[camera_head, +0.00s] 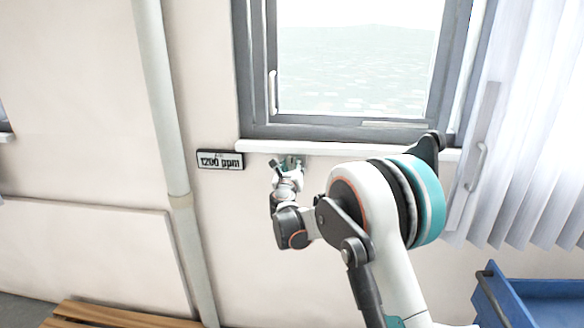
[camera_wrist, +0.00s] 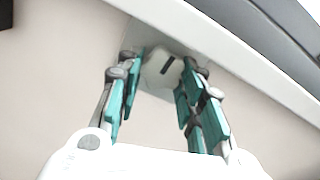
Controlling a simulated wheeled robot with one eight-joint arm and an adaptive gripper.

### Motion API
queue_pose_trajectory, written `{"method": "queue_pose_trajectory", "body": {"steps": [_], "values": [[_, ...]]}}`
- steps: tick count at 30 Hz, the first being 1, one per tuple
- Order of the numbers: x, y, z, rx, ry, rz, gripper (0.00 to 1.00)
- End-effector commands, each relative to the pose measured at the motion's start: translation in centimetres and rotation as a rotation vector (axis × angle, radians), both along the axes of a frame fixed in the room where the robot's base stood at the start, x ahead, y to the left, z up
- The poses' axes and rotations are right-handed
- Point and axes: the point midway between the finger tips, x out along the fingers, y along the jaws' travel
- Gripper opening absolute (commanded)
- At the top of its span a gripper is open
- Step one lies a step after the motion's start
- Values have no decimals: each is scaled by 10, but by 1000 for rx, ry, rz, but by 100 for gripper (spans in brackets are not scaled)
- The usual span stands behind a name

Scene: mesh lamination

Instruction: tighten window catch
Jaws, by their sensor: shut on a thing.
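My gripper (camera_head: 289,166) reaches up to the wall just under the window sill. In the wrist view, its teal-padded fingers (camera_wrist: 160,68) are closed around a pale rounded knob with a dark slot (camera_wrist: 157,72), which looks like the window catch. The knob sits on a small plate against the wall, below the sill. One finger lies on its left and one on its right. In the head view the knob is too small and too covered by my gripper to make out.
The grey-framed window (camera_head: 345,130) has a pale handle (camera_head: 272,92) on its left side. The white sill (camera_head: 330,150) runs right above my gripper. A "1200 ppm" sign (camera_head: 220,160) is to the left, with a vertical pipe (camera_head: 165,110) beyond. Blinds (camera_head: 530,130) and a blue cart (camera_head: 540,300) stand right.

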Motion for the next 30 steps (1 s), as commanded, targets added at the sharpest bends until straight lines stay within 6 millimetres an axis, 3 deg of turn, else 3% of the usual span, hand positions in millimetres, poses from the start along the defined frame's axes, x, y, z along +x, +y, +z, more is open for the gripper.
{"method": "queue_pose_trajectory", "body": {"steps": [18, 30], "values": [[0, 3, 0, 429, -15, 0, 11], [0, 4, 0, 596, -20, 0, 11]]}}
